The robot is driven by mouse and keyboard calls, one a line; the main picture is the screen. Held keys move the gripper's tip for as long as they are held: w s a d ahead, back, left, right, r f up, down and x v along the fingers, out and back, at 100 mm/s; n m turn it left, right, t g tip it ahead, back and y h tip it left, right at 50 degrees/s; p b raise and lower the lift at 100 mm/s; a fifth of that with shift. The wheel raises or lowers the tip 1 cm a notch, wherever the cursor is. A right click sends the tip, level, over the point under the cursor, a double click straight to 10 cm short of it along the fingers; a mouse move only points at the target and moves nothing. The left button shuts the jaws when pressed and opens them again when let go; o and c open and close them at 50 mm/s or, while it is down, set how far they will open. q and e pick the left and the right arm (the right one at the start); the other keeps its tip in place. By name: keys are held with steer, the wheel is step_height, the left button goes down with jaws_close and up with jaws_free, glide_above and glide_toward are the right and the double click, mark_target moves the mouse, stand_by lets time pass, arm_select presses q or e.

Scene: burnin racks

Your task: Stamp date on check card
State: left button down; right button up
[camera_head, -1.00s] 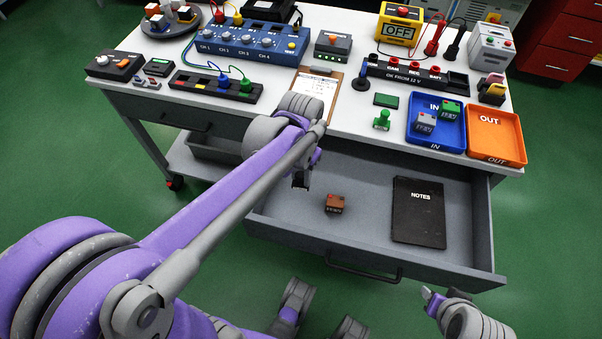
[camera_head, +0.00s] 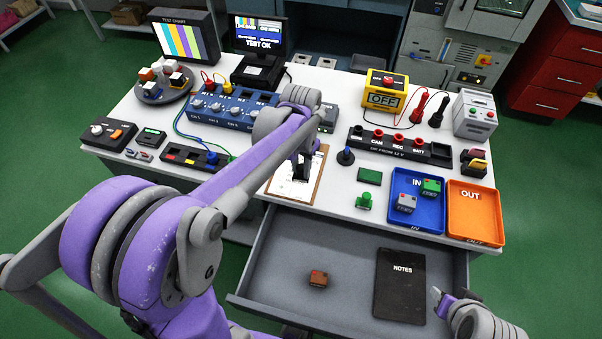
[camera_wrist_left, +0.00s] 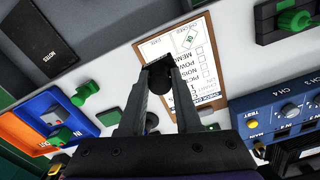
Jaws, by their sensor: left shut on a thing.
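The check card (camera_head: 283,186) is a white printed sheet on a brown clipboard (camera_head: 318,172) at the table's front. It also shows in the left wrist view (camera_wrist_left: 192,62), with a green mark in one corner. My left gripper (camera_head: 302,172) is over the card, shut on a small black stamp-like thing with a round knob (camera_wrist_left: 153,92). Its lower face is hidden, so I cannot tell whether it touches the paper. A green stamp (camera_head: 364,202) stands beside a green pad (camera_head: 370,177). My right gripper (camera_head: 453,299) is low at the right; its jaw gap is unclear.
The open drawer (camera_head: 255,270) holds a brown-red block (camera_head: 318,279) and a black notebook (camera_head: 400,284). A dark round-based knob (camera_head: 345,157) stands right of the clipboard. Blue (camera_head: 430,219) and orange (camera_head: 474,212) trays are at the right. A blue power unit (camera_head: 235,108) is behind my left arm.

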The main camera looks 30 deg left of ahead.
mark_target(301, 180)
arm_select(q)
steer(key=shift+s+f+b, duration=0.3)
steer(key=shift+f+b, duration=0.25)
steer(key=shift+f, duration=0.4)
steer(key=shift+w+f+b, duration=0.1)
steer(key=shift+f+b, duration=1.05)
steer(key=shift+f, duration=0.85)
arm_select(e)
steer(key=f, duration=0.1)
steer(key=s+f, duration=0.1)
steer(key=f, duration=0.1)
steer(key=s+f, duration=0.1)
steer(key=shift+f, duration=0.2)
arm_select(q)
steer(key=shift+w, duration=0.1)
arm_select(e)
steer(key=shift+w, duration=0.15)
arm_select(q)
steer(key=shift+f+b, duration=0.4)
steer(key=shift+f, duration=0.2)
arm_select(e)
steer(key=shift+s+f, duration=0.2)
steer(key=shift+f, duration=0.25)
arm_select(q)
steer(key=shift+r, duration=0.15)
arm_select(e)
steer(key=shift+r, duration=0.1)
